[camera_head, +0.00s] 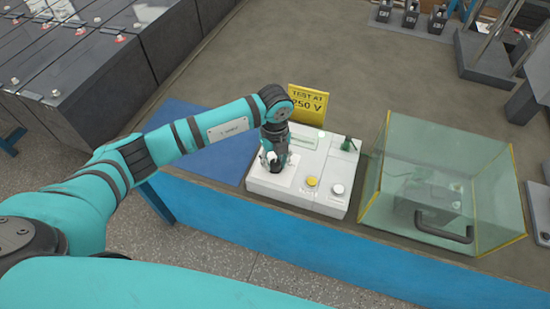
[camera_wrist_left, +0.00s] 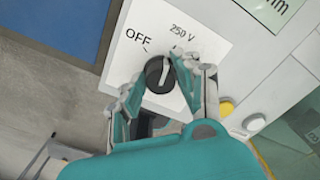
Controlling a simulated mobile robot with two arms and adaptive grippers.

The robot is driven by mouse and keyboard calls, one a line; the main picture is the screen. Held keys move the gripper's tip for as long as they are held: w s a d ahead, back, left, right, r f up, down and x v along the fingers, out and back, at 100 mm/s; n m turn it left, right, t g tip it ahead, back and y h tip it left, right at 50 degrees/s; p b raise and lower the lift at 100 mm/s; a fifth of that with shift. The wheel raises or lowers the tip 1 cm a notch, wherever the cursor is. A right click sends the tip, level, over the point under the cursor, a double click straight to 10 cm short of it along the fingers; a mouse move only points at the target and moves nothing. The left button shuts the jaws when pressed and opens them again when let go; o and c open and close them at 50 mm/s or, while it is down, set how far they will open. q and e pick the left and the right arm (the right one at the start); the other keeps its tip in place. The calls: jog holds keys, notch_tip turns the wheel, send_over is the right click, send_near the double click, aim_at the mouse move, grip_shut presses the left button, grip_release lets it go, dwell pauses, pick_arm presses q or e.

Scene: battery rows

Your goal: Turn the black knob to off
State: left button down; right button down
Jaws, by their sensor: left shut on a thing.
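The black knob (camera_wrist_left: 155,78) sits on a white plate (camera_wrist_left: 205,42) printed "OFF" and "250 V", in the left wrist view. Its white pointer line leans up and slightly right, nearer the "250 V" label than the "OFF" mark. My left gripper (camera_wrist_left: 158,75) has its fingers on both sides of the knob and is shut on it. In the head view my left gripper (camera_head: 273,162) is over the left part of the white test box (camera_head: 325,206), hiding most of the knob. My right gripper is not in view.
A yellow button (camera_head: 312,181) and a white button (camera_head: 338,189) are right of the knob. A yellow "TEST AT 250 V" sign (camera_head: 308,103) stands behind the box. A clear cover (camera_head: 415,150) with a dark handle stands to the right. A blue mat (camera_head: 205,150) lies left.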

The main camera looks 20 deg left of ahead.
aim_at(274, 162)
pick_arm(q)
jog(key=n+p, duration=0.1)
jog(key=n, duration=0.4)
jog(key=shift+r+n, duration=0.1)
jog(key=shift+n, duration=0.2)
jog(key=shift+n+p, duration=1)
jog(key=shift+n, duration=1.1)
jog(key=c, duration=0.9)
grip_release()
jog(key=shift+s, duration=0.1)
jog(key=shift+c, duration=0.2)
jog(key=shift+r, duration=0.2)
notch_tip(274, 162, up, 12)
jog(key=shift+f, duration=0.25)
